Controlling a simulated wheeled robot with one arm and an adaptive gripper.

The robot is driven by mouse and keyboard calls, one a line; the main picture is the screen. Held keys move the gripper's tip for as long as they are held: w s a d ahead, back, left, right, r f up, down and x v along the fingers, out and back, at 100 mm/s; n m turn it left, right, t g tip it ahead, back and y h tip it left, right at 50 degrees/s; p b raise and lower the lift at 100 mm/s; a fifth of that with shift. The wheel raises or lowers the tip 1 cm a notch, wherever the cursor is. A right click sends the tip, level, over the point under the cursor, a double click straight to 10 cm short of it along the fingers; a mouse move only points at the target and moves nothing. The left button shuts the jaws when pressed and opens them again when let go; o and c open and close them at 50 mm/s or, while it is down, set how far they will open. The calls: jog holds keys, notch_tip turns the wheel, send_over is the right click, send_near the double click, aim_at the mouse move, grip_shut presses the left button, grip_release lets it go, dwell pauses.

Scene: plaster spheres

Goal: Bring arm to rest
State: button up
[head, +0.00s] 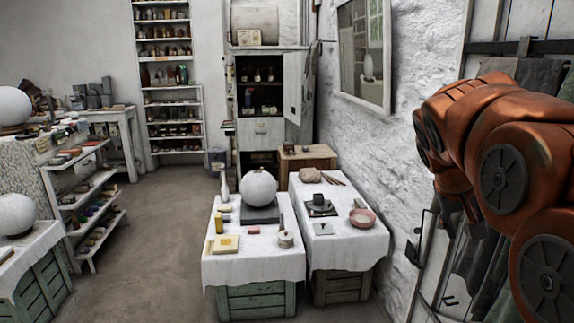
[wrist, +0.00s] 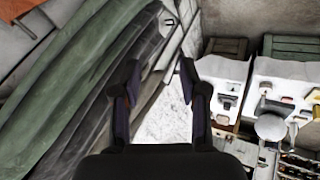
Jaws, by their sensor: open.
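My gripper (wrist: 158,75) shows in the wrist view with its two dark fingers spread apart and nothing between them. It points past hanging dark cloths and the rough white wall. In the head view my orange arm is raised at the right side, folded near the wall; the gripper itself is not visible there. The arm is clear of the tables. A plaster sphere (head: 258,188) stands on a dark base on the nearer white-covered table (head: 230,270). That sphere also shows in the wrist view (wrist: 271,127).
A second covered table (head: 345,258) stands beside the first, with a pinkish bowl (head: 362,218) on it. Shelves (head: 95,205) and more plaster spheres (head: 16,213) stand at the left. Hanging cloths (head: 478,255) are close to my arm. The floor (head: 150,240) between is free.

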jog(key=s+a+f+g+y, duration=0.1)
jog(key=s+a+f, duration=0.4)
jog(key=s, duration=0.5)
jog(key=s+a+f+n+g+y, duration=0.1)
jog(key=s+a+f+g+y, duration=0.1)
jog(key=s+a+f, duration=0.4)
jog(key=s+a+f+g+y, duration=0.2)
jog(key=s+a+f, duration=0.3)
jog(key=s+f, duration=0.4)
jog(key=s, duration=0.5)
jog(key=shift+s+a+f+n+y, duration=0.2)
jog(key=shift+s+a+n+y, duration=0.1)
jog(key=shift+s+y, duration=0.1)
jog(key=shift+d, duration=0.15)
